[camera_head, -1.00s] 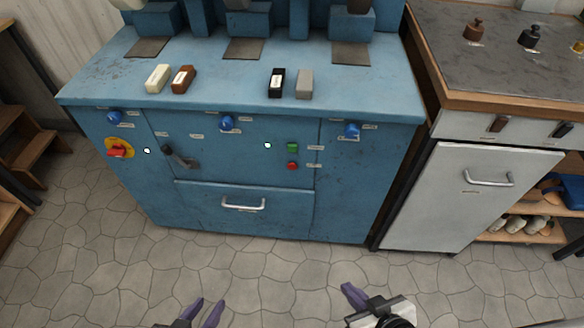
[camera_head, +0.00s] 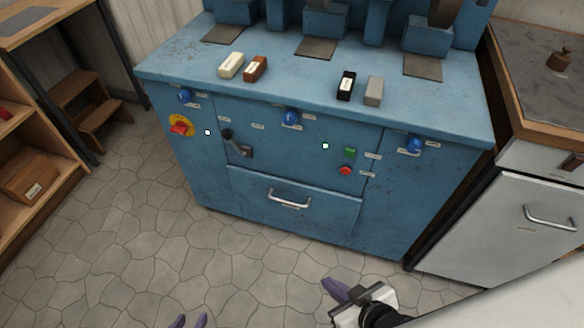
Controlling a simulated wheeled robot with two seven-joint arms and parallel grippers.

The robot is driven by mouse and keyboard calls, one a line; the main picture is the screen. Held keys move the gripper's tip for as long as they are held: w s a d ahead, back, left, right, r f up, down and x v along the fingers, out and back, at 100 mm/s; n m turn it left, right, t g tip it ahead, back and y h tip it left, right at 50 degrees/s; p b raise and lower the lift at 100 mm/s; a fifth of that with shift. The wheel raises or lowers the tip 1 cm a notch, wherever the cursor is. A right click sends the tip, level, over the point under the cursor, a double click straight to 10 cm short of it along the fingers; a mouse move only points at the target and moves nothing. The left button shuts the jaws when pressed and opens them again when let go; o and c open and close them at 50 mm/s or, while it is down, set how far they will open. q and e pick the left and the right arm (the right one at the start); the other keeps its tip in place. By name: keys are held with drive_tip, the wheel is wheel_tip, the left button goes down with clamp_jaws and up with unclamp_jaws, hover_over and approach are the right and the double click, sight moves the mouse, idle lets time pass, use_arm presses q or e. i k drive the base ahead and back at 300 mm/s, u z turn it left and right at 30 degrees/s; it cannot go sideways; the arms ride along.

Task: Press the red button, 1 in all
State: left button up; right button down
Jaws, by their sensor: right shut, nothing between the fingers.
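The red button (camera_head: 345,171) is a small round knob on the front of the blue machine (camera_head: 290,222), just below a green button (camera_head: 350,152). My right gripper (camera_head: 328,285) is shut and empty, low over the floor in front of the machine, below the red button in the picture and apart from it. My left gripper (camera_head: 188,322) is at the bottom edge, mostly cut off. Its two purple fingertips show apart, with nothing seen between them.
A red rotary switch (camera_head: 180,128) on a yellow disc, a black lever (camera_head: 236,145), blue knobs and a drawer handle (camera_head: 289,199) are on the machine front. A grey cabinet (camera_head: 500,235) stands right, wooden shelves (camera_head: 70,190) left. The floor in front is clear.

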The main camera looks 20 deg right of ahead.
sight(346, 170)
drive_tip(key=u, duration=1.3)
drive_tip(key=k, duration=0.5)
drive_tip(key=z, duration=0.8)
